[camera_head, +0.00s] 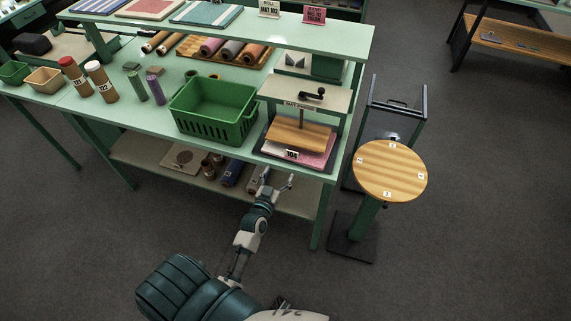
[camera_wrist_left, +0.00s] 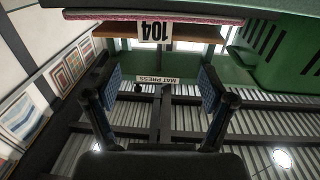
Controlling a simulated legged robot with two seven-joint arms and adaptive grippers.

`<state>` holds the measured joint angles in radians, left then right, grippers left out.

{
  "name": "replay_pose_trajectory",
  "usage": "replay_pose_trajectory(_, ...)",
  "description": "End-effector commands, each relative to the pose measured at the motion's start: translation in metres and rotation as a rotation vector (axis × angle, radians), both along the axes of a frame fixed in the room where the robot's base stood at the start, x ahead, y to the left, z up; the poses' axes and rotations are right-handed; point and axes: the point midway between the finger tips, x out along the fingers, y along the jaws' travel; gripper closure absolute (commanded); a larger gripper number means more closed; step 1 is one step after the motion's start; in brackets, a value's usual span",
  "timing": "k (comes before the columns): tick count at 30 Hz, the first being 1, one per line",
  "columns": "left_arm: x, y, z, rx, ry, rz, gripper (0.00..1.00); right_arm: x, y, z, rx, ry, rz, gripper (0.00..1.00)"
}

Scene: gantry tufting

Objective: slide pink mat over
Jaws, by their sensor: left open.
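The pink mat (camera_head: 316,160) lies in the mat press (camera_head: 303,97) at the right front of the green table, under a wooden press plate (camera_head: 300,134). A white tag reading 104 (camera_head: 292,154) hangs at its front edge. In the left wrist view the picture is upside down; the mat's pink edge (camera_wrist_left: 105,15) and the tag (camera_wrist_left: 155,32) are at the top. My left gripper (camera_head: 278,183) is open and empty, in front of and below the table's front edge, apart from the mat. My right gripper is not in view.
A round wooden-topped stand (camera_head: 390,168) with small tags stands right of the table. A green basket (camera_head: 212,106) sits left of the press. Rolls and a board lie on the lower shelf (camera_head: 170,172). The floor in front is clear.

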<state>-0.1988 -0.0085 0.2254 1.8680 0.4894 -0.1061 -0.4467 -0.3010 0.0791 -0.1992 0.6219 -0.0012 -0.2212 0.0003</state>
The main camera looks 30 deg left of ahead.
Motion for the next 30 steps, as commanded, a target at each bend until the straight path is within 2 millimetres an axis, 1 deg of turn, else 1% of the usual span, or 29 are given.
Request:
replay_pose_trajectory(1,-0.008,-0.001,-0.001,0.001,0.002,0.0,0.17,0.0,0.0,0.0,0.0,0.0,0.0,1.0)
replay_pose_trajectory(3,-0.016,-0.001,-0.001,0.0,0.002,0.0,0.17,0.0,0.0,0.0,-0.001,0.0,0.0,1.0)
replay_pose_trajectory(7,-0.025,-0.003,-0.001,0.0,0.001,0.0,0.17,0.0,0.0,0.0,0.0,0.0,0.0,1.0)
replay_pose_trajectory(25,-0.026,-0.004,-0.002,0.0,0.002,-0.001,0.17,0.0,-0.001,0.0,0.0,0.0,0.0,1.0)
replay_pose_trajectory(26,-0.026,-0.004,-0.004,-0.001,0.008,-0.002,0.17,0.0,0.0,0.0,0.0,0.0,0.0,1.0)
replay_pose_trajectory(28,-0.026,-0.008,-0.019,-0.007,0.037,-0.01,0.17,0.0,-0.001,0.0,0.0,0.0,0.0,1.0)
replay_pose_trajectory(29,-0.026,-0.011,-0.031,-0.011,0.06,-0.016,0.17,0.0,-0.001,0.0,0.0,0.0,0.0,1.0)
replay_pose_trajectory(30,-0.027,-0.015,-0.05,-0.018,0.098,-0.025,0.17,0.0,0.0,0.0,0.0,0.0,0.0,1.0)
